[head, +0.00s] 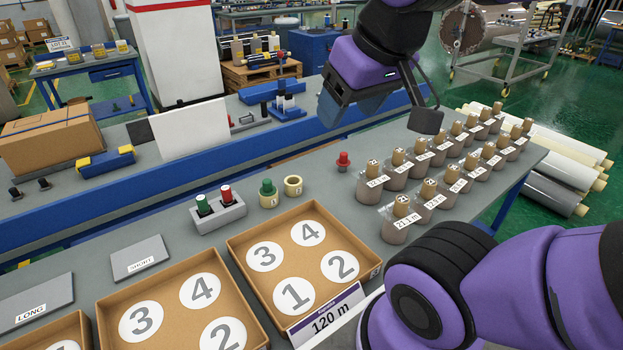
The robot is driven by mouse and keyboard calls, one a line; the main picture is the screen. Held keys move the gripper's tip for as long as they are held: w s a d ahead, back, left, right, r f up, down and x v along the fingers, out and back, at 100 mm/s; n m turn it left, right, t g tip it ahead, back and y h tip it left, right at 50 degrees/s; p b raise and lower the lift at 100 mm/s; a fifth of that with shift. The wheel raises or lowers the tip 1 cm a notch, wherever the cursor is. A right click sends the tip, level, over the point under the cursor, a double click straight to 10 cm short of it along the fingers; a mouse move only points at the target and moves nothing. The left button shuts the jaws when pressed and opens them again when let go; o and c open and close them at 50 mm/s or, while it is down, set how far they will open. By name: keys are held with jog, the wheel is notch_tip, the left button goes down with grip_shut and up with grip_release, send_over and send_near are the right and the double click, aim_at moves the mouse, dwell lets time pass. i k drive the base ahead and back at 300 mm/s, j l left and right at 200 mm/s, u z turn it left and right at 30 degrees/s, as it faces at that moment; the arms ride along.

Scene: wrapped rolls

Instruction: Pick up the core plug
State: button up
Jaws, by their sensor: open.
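A small red plug-like piece (343,161) with a knob top stands upright on the grey table, left of the rows of wrapped rolls. I cannot tell for sure which of these is the core plug. My gripper (384,118) is at the upper middle, fingers pointing down and spread apart, with nothing seen between them. It appears above the table, up and to the right of the red piece, and apart from it.
Wrapped rolls (396,178) with labels stand in rows on the right. Cardboard trays (232,243) with numbered circles lie in front. A grey holder (218,213) carries a red-topped and a green-topped piece. A blue rail (180,165) runs behind. The table around the red piece is clear.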

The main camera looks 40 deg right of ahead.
aim_at(343, 162)
jog(key=l, duration=2.3)
